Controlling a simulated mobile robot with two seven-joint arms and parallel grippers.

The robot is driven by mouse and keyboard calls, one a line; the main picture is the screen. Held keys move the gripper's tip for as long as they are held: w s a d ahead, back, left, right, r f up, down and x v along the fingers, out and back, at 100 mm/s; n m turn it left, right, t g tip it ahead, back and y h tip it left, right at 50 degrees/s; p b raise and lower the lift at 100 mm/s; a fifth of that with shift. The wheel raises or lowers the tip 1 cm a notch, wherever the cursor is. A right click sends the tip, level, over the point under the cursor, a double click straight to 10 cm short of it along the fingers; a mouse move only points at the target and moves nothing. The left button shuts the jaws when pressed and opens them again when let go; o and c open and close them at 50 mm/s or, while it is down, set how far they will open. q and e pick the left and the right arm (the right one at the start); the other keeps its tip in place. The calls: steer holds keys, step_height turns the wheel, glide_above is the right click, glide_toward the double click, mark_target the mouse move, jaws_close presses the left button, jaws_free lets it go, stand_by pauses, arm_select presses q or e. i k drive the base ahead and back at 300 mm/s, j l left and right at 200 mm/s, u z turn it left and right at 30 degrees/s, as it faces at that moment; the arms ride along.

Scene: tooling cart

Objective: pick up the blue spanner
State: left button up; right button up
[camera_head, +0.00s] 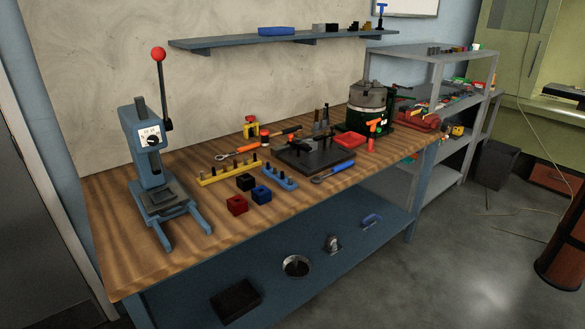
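The blue spanner (334,171) lies on the wooden bench top (117,262) near its front edge. It lies slanted, just in front of the black plate (302,163), and seems to touch or nearly touch it. Neither of my grippers is in the picture. Nothing covers the spanner in this view.
A blue press (150,140) with a red-knobbed lever stands at the left. Blue, black and red blocks (237,205) and a blue peg rack (281,178) lie left of the spanner. An orange-handled spanner (246,149) lies farther back. A red tray (348,141) sits behind it.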

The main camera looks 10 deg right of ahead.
mark_target(346, 165)
steer(key=i+l+u, duration=0.1)
steer(key=l+u, duration=0.2)
steer(key=u, duration=0.15)
steer(key=i+l+u, duration=0.1)
steer(key=l+u, duration=0.75)
steer(key=l, duration=0.85)
steer(key=k+l+u, duration=0.1)
steer(key=l, duration=0.35)
